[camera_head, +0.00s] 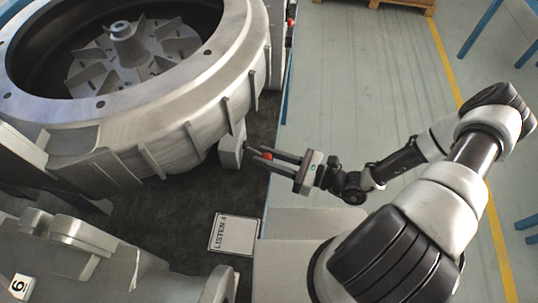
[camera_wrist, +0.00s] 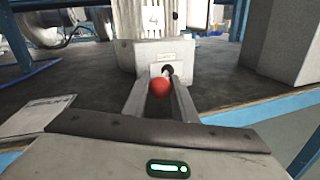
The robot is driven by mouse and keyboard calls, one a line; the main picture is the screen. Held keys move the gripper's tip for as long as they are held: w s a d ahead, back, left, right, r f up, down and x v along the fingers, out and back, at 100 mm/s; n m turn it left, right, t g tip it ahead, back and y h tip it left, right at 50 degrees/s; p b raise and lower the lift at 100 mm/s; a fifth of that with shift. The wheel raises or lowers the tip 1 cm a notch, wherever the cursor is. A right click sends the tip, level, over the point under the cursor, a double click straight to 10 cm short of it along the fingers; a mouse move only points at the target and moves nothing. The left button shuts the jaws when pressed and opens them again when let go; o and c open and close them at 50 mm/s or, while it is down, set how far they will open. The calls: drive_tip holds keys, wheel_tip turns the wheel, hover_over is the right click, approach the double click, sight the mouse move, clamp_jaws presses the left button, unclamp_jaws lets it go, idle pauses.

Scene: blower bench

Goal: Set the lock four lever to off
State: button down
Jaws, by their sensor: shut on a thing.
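The lock four lever has a red ball knob (camera_head: 267,156) that stands out from a small grey block (camera_head: 232,146) on the bench beside the big blower housing. In the wrist view the red knob (camera_wrist: 160,87) sits between the two fingers of my gripper (camera_wrist: 161,92), in front of the grey block (camera_wrist: 150,55) with a small label plate. The fingers hide part of the lever, and the small label cannot be read.
The grey blower housing (camera_head: 185,135) with its finned wheel fills the upper left. A card reading "LISTEN 4" (camera_head: 234,234) lies on the dark bench top. Grey castings with a 6 tag (camera_head: 20,287) stand at lower left. Another red knob (camera_head: 291,22) shows farther back.

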idle(0.3)
drive_tip(key=c, duration=1.4)
unclamp_jaws()
drive_tip(key=shift+c, duration=0.2)
drive_tip(key=shift+d, duration=0.1)
drive_tip(key=v, duration=1.7)
drive_tip(key=shift+b, duration=0.35)
drive_tip(key=shift+s+d, duration=0.1)
